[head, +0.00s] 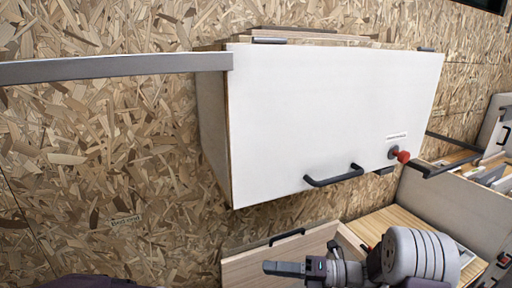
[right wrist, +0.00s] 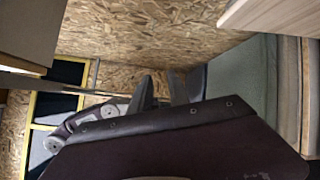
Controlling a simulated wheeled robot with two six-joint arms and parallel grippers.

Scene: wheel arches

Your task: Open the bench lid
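A white panel (head: 310,110) with a black bar handle (head: 335,176), a red knob (head: 402,156) and hinges along its far edge lies flush on a box. It looks like a shut lid; I cannot tell for certain that it is the bench lid. My right gripper (head: 287,268) is below it in the head view, well apart from the handle, fingers towards the left. In the right wrist view its two dark fingers (right wrist: 165,88) stand apart with nothing visible between them. My left gripper does not show.
A light wood panel (head: 262,262) with a black handle lies close to my right gripper. Slatted wood (head: 385,228) and an open compartmented unit (head: 455,203) stand at the right. A grey bar (head: 115,68) reaches the white panel's far left corner. Chipboard (head: 110,150) fills the left.

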